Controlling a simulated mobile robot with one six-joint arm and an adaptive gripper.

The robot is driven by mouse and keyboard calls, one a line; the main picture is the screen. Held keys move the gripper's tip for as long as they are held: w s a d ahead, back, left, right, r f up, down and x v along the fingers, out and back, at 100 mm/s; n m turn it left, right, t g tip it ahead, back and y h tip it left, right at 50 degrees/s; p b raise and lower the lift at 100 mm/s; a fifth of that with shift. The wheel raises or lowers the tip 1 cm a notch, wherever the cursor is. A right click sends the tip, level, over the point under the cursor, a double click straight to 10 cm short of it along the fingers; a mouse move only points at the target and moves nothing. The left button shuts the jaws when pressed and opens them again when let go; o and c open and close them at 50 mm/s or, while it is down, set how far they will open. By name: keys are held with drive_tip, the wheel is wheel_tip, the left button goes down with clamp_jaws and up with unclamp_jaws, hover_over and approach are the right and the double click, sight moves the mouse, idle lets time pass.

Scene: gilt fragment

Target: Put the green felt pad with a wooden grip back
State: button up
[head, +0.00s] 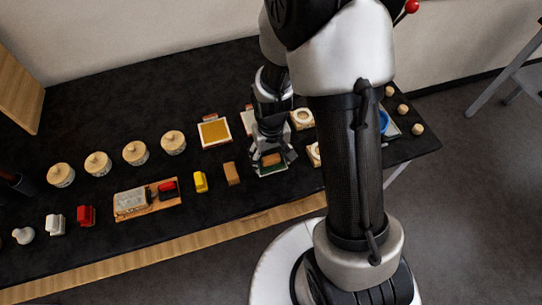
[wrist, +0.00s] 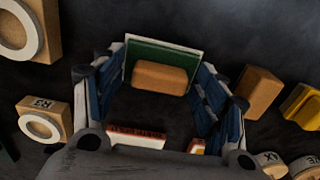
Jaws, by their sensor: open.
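The green felt pad with a wooden grip (wrist: 160,75) lies on the dark table, its tan block on top of a green, white-edged base. In the head view the pad (head: 271,169) shows partly under my gripper (head: 273,158). My gripper is open. In the wrist view its two blue-lined fingers (wrist: 165,70) stand on the left and right of the pad, with the grip between them. Whether either finger touches the pad I cannot tell. My arm hides part of the table's right side in the head view.
A brown block (head: 231,173) and a yellow piece (head: 200,182) stand close left of the pad. A wooden tray (head: 166,205) is further left. Several round lidded pots (head: 173,143) and a framed yellow panel (head: 215,132) stand behind. Light ring-topped blocks (wrist: 42,122) are nearby.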

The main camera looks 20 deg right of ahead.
wheel_tip(320, 180, up, 12)
drive_tip(key=p, duration=0.4)
wheel_tip(320, 180, up, 12)
drive_tip(key=r+t, duration=0.1)
drive_tip(key=t, duration=0.1)
hover_over(271, 157)
drive_tip(key=s, duration=0.5)
drive_tip(key=s+r+t, duration=0.2)
drive_tip(key=s+r, duration=0.4)
drive_tip(key=s, duration=0.4)
drive_tip(key=shift+r+t, duration=0.3)
